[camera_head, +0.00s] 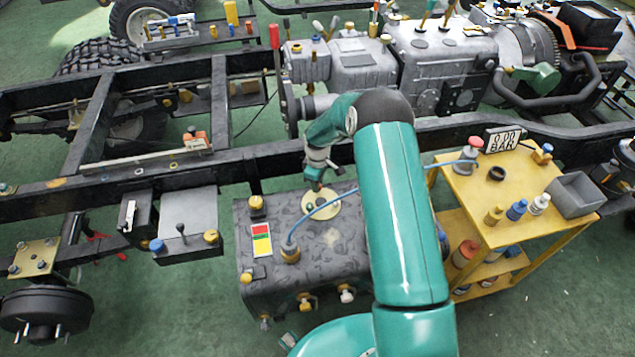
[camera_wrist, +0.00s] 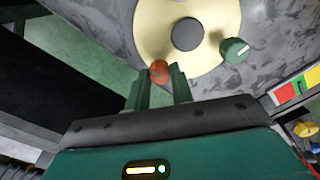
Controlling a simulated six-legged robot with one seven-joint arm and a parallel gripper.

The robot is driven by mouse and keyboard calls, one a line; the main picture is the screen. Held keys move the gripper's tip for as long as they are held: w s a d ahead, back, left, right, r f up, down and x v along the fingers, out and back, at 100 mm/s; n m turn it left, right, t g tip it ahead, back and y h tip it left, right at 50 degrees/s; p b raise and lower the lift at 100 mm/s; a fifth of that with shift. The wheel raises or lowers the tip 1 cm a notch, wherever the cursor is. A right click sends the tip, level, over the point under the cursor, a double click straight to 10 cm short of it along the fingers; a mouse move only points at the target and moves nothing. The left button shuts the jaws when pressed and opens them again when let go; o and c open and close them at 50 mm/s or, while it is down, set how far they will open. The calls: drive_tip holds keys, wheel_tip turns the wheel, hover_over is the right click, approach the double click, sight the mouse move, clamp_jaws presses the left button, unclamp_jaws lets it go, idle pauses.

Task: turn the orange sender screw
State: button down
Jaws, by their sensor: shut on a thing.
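The orange sender screw (camera_wrist: 159,70) sits at the near edge of a round cream plate (camera_wrist: 155,35) in the wrist view. My gripper (camera_wrist: 159,80) is shut on this screw, with a green finger on each side of it. A green screw (camera_wrist: 235,50) stands on the plate's right side, and a dark round hub (camera_wrist: 187,34) is at its middle. In the head view my gripper (camera_head: 316,184) reaches down to the cream plate (camera_head: 322,207) on top of the dark grey tank (camera_head: 345,260).
A blue hose (camera_head: 320,207) rises from a brass fitting (camera_head: 290,250) beside the plate. A red, yellow and green label (camera_head: 261,240) is on the tank. The black frame rail (camera_head: 270,163) runs close behind. A yellow cart (camera_head: 470,205) with bottles stands to the right.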

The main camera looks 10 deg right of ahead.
idle(0.3)
drive_tip(key=c, duration=1.2)
unclamp_jaws()
drive_tip(key=shift+r, duration=0.1)
wheel_tip(320, 180, up, 14)
drive_tip(key=shift+f, duration=0.2)
